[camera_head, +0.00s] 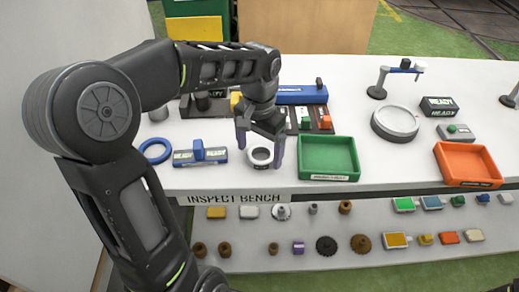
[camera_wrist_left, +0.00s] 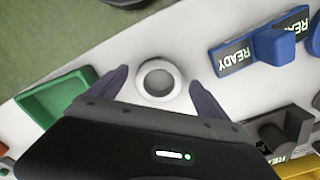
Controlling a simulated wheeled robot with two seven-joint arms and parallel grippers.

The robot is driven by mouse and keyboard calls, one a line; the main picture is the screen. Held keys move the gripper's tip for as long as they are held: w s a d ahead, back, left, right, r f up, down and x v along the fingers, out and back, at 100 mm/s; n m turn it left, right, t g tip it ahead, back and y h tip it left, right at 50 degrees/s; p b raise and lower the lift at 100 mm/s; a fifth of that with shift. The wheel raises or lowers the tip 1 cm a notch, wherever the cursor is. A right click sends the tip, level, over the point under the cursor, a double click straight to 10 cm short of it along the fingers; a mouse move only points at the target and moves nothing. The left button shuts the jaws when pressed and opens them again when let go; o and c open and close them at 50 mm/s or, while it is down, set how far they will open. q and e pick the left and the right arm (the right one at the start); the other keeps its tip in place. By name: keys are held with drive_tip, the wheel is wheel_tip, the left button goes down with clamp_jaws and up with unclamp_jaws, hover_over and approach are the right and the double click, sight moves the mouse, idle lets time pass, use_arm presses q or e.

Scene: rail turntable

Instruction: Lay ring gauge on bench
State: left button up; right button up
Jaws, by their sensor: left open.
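A pale grey ring (camera_head: 260,157), which looks like the ring gauge, lies flat on the white inspect bench (camera_head: 340,125) near its front edge. My left gripper (camera_head: 259,148) is open above the ring, its two purple-grey fingers on either side of it. In the left wrist view the ring (camera_wrist_left: 158,80) sits between the spread fingertips, with a visible gap on each side. No finger appears to touch it. My right gripper is not in view.
A green tray (camera_head: 328,175) stands just right of the ring. A blue READY fixture (camera_head: 200,156) and a blue ring (camera_head: 155,151) lie to its left. A round grey turntable (camera_head: 395,124) and an orange tray (camera_head: 467,180) are farther right. A lower shelf (camera_head: 330,228) holds several small parts.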

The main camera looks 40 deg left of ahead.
use_arm(q)
wheel_tip(320, 180, up, 12)
drive_tip(key=p, duration=0.2)
drive_tip(key=shift+f, duration=0.15)
idle(2.8)
